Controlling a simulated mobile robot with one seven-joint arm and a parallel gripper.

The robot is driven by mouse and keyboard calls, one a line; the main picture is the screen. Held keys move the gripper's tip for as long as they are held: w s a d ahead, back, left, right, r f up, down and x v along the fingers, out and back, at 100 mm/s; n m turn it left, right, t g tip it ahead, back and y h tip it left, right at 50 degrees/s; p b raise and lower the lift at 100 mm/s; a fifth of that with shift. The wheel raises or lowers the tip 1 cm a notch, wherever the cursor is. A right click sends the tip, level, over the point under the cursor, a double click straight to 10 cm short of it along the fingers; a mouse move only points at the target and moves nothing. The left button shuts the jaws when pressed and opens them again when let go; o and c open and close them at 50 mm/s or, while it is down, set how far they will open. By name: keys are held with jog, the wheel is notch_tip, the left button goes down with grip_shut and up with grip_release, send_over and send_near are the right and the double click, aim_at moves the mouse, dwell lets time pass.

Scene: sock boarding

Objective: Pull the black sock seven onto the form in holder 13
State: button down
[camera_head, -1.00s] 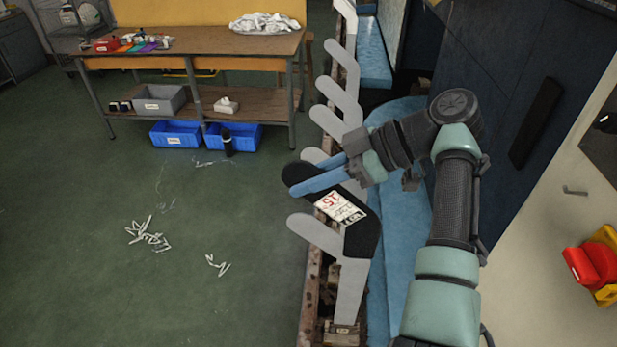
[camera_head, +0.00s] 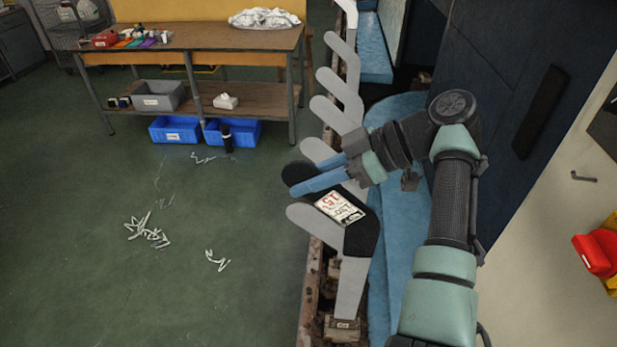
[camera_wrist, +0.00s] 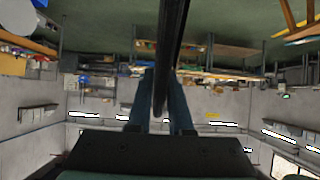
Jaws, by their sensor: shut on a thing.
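The black sock (camera_head: 361,238) has a white label with red print on it. My gripper (camera_head: 316,175) is shut on the sock, its blue fingers across the foot part, with the black toe beyond them. A grey foot-shaped form (camera_head: 348,290) stands in a holder (camera_head: 342,324) below. The sock's lower part overlaps this form's upper part in the picture; I cannot tell whether it is around it or in front. The holder's tag is too small to read. In the wrist view, the dark sock (camera_wrist: 172,45) shows edge-on between the fingers.
Several bare grey forms (camera_head: 343,90) stand in a row behind on a rusty rail (camera_head: 310,300). A blue padded surface (camera_head: 400,250) lies right of the rail. A workbench (camera_head: 200,38) with bins stands at the back left. The green floor at left is mostly open, with white scraps.

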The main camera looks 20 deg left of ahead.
aim_at(358, 198)
jog(key=shift+f+b, duration=3.4)
jog(key=shift+f, duration=0.95)
jog(key=c, duration=0.7)
grip_release()
jog(key=shift+c, duration=0.2)
jog(key=v, duration=1.3)
jog(key=shift+r, duration=0.1)
jog(key=shift+a, duration=0.15)
